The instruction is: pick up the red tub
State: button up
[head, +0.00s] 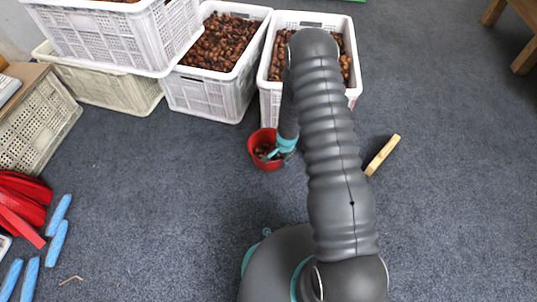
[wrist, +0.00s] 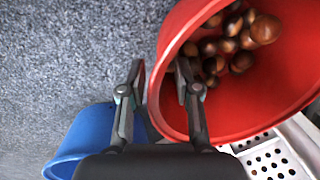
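The red tub (head: 264,160) holds brown chestnuts and stands beside my gripper (head: 281,152) in the head view, left of my arm. In the wrist view the tub (wrist: 255,95) fills the upper right, its mouth facing the camera. My gripper (wrist: 162,85) straddles the tub's near wall there, with one finger outside and one inside. The fingers lean in close to the wall and look shut on it, though the contact is partly hidden. I cannot tell whether the tub's base touches the floor.
White crates of chestnuts (head: 211,98) (head: 270,97) stand behind the tub. A blue container (wrist: 88,135) shows at the wrist view's lower left. A wooden block (head: 382,155) lies right of my arm. Blue rolls (head: 57,243) and red bags (head: 22,200) lie left. Carpet between is clear.

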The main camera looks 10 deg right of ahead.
jog(key=shift+f, duration=0.3)
grip_shut()
jog(key=shift+w, duration=0.1)
